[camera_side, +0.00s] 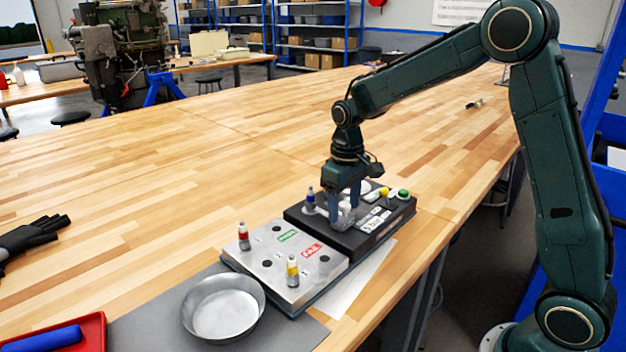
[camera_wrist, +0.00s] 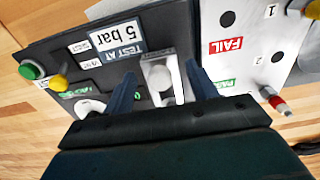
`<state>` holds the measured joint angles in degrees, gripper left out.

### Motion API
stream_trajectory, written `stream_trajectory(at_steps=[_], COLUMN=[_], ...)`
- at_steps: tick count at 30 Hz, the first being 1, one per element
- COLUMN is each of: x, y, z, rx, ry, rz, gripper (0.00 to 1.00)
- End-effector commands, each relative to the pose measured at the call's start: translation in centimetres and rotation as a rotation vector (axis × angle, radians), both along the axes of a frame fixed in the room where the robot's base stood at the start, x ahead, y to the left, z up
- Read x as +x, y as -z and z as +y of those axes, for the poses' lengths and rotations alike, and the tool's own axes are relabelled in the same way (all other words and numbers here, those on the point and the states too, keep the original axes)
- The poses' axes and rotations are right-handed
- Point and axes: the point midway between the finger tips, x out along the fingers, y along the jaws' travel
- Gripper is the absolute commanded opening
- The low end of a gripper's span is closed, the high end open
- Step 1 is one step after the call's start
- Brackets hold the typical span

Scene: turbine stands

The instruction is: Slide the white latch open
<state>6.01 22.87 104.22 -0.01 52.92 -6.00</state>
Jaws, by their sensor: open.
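The white latch (camera_wrist: 161,76) is a rounded white knob on a light grey plate, set in the black test box (camera_side: 340,238). In the side view the latch is mostly hidden behind my fingers. My gripper (camera_side: 343,208) is low over the box, pointing down. In the wrist view my gripper (camera_wrist: 163,88) is open, with one blue finger on each side of the latch. Gaps show between the fingers and the knob. I cannot tell the fingertips' exact height above the box.
The box carries a green button (camera_side: 403,194) and a yellow knob (camera_side: 384,191). A blue-marked part (camera_side: 310,199) stands at its left. A grey PASS/FAIL plate (camera_side: 262,259) adjoins it, with red (camera_side: 243,236) and yellow (camera_side: 292,270) parts. A metal bowl (camera_side: 222,309) is in front.

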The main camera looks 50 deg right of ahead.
Motion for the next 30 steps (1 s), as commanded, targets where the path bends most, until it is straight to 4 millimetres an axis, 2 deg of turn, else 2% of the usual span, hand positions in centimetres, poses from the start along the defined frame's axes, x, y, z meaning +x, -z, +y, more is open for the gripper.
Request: stream_trajectory(at_steps=[8,30], x=[0.0,0.0], y=[-0.4,-4.5], z=[0.0,0.0], rx=[0.000,0.000], ry=[0.000,0.000], rz=[-0.002,-0.001], gripper=[0.58,0.58])
